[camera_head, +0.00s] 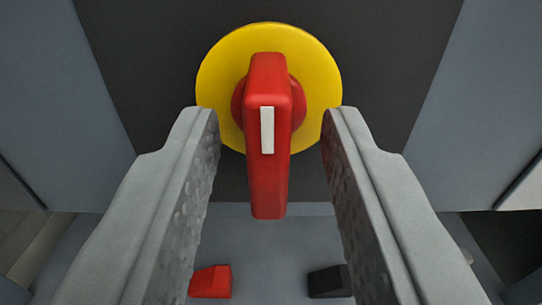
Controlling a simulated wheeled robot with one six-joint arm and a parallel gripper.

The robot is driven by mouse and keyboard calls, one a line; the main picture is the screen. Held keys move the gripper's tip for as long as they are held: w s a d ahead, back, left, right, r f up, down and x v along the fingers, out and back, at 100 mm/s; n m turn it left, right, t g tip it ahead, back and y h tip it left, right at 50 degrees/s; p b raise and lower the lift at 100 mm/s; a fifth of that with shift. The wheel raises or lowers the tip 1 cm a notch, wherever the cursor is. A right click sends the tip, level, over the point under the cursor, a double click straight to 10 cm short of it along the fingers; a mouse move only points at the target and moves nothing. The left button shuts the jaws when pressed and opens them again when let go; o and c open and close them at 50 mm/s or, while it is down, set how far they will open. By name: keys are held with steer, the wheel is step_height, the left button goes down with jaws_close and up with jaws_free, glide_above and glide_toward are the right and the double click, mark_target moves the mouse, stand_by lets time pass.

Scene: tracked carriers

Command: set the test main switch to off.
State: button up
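The main switch is a red rotary handle (268,185) on a round yellow plate (318,75). The handle stands upright in the picture, with a white mark (267,130) on its face. My gripper (270,118) is open, with one grey finger on each side of the handle. Gaps show between the handle and both fingers. The fingertips overlap the lower left and lower right edges of the yellow plate in the picture; whether they touch it I cannot tell.
The plate sits on a dark panel (140,60) between blue-grey side surfaces (480,100). Below are a small red block (210,281) and a small black block (328,281) on a grey-blue surface, partly near my fingers.

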steer(key=s, duration=1.6)
steer(key=shift+s+d, duration=0.25)
steer(key=s+a+r+h, duration=0.15)
steer(key=a+r, duration=0.25)
steer(key=r, duration=0.5)
steer(key=s+a+r, duration=0.3)
steer(key=a+r, duration=0.2)
steer(key=r, duration=0.4)
steer(key=s+a+r+h, duration=0.15)
steer(key=a+r, duration=0.25)
steer(key=r, duration=0.5)
steer(key=s+a+r, duration=0.4)
steer(key=s, duration=0.4)
steer(key=s+a+r+y, duration=0.1)
steer(key=s+a+r, duration=0.3)
steer(key=s, duration=0.5)
steer(key=s+a+r+y, duration=0.1)
steer(key=s+a+r, duration=0.3)
steer(key=s+r, duration=0.2)
steer(key=s, duration=0.2)
steer(key=shift+s+a+g, duration=0.2)
steer(key=shift+s+g, duration=0.1)
steer(key=shift+s, duration=0.05)
